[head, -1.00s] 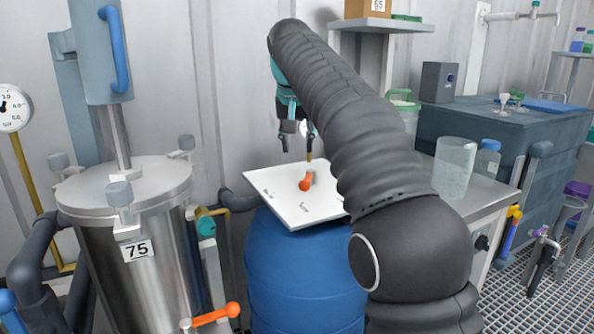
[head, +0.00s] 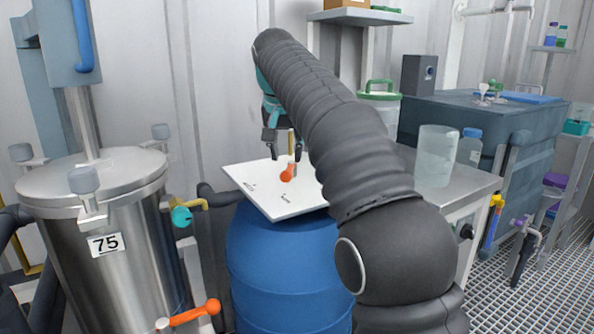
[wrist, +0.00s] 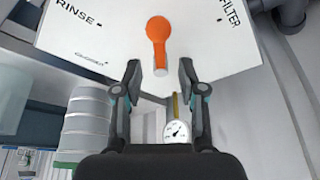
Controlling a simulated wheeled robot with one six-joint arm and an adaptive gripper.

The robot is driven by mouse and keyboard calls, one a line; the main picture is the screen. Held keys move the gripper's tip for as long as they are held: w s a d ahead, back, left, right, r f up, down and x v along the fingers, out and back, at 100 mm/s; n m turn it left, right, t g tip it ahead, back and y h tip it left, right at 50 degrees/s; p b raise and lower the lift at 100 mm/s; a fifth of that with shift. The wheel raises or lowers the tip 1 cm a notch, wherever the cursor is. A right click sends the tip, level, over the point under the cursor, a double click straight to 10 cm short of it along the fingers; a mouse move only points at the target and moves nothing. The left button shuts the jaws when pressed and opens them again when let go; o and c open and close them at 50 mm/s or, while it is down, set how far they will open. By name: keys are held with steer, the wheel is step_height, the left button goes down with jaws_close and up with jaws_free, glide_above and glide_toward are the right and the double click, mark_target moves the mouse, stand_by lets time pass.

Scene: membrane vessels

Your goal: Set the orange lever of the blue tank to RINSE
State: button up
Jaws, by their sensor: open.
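The blue tank (head: 285,265) is a ribbed barrel with a tilted white panel (head: 257,198) on top. The orange lever (head: 288,174) sits on this panel. In the wrist view the lever (wrist: 158,32) has its round orange end toward the top and its shaft toward my gripper. On the white panel (wrist: 205,48), RINSE is printed to the left of the lever and FILTER to the right; a third small label is unreadable. My gripper (wrist: 160,75) is open and empty, with its fingers either side of the lever's near end. In the head view my gripper (head: 283,143) is just above the panel.
A steel vessel marked 75 (head: 125,265) stands left, with another orange handle (head: 195,313) low beside it. A bench with a clear beaker (head: 435,155) and a blue-capped bottle (head: 470,147) stands right. A gauge (wrist: 177,131) shows below the fingers.

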mark_target(289, 170)
steer(key=shift+b+x, duration=0.35)
steer(key=shift+x, duration=1.6)
jaws_close()
